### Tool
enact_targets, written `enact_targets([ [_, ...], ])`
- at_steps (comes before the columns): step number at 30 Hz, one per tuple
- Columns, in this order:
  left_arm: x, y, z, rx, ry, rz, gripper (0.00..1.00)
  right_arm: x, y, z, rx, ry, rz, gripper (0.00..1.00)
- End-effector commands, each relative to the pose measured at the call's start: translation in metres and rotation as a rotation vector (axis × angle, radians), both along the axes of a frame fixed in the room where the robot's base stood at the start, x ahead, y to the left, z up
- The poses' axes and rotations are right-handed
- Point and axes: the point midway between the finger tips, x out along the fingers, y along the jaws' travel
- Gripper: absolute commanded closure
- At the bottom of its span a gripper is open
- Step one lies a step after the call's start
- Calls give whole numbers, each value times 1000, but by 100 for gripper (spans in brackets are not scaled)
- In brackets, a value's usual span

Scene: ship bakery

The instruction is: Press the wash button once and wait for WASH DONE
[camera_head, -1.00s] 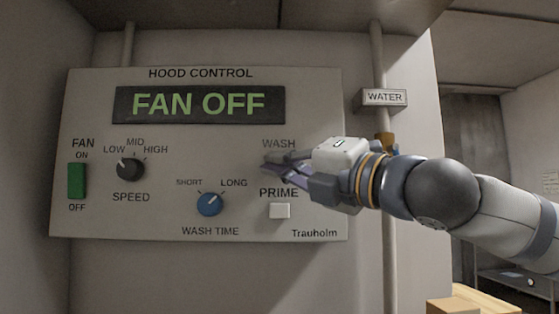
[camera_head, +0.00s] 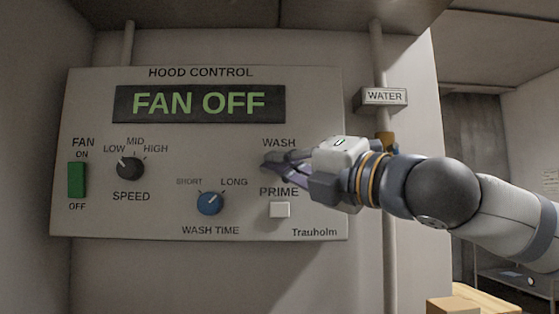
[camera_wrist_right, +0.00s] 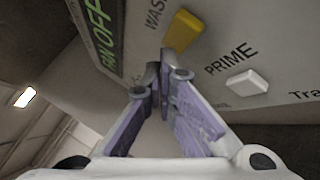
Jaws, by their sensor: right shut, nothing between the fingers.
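The HOOD CONTROL panel (camera_head: 320,80) is on the wall, and its display (camera_head: 199,104) reads FAN OFF in green. The wash button (camera_wrist_right: 183,30) is a yellow block below the WASH label in the right wrist view. In the head view my right gripper hides it. My right gripper (camera_head: 268,162) is shut and empty, pointing at the panel just under the WASH label. In the right wrist view the fingertips (camera_wrist_right: 158,72) are close to the yellow button; I cannot tell whether they touch it. My left gripper is not in view.
The white PRIME button (camera_head: 279,210) is just below my right gripper. The blue WASH TIME knob (camera_head: 210,203), the SPEED knob (camera_head: 130,168) and the green FAN switch (camera_head: 77,181) are further left. A pipe with a WATER sign (camera_head: 383,98) runs right of the panel.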

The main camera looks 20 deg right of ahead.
Motion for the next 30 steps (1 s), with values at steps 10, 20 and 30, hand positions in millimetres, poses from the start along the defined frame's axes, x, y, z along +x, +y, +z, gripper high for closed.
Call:
enact_targets([
  [10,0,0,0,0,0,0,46,2,-1,0,0,0,0,100],
  [20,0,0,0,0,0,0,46,8,-2,0,0,0,0,100],
  [30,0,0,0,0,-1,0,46,10,-3,0,0,0,1,100],
])
